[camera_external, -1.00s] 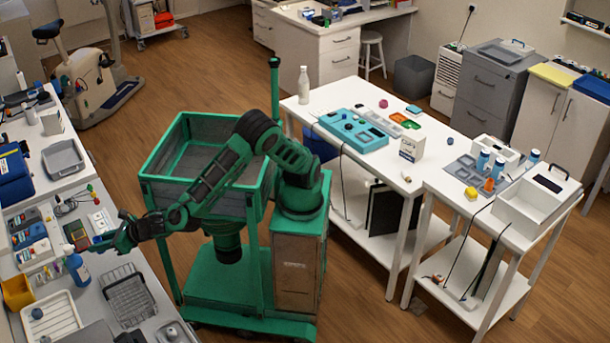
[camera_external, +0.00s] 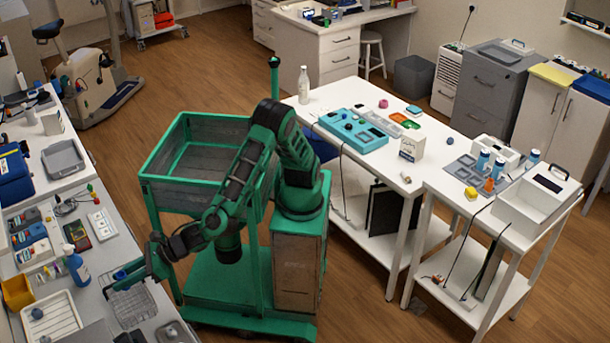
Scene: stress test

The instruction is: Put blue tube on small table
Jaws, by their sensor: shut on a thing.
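My gripper (camera_external: 122,278) is at the end of my green arm, above the left counter, over or beside the wire rack. It is shut on a small blue thing (camera_external: 119,275), which looks like the blue tube; it is tiny here and partly hidden by the fingers. The small table (camera_external: 452,207) is likely the white one at the lower right, beside a longer white table. It is on the far side of my base from the gripper.
A blue spray bottle (camera_external: 76,265) stands left of my gripper, by the wire rack (camera_external: 131,304). The longer table (camera_external: 345,97) is partly cluttered.

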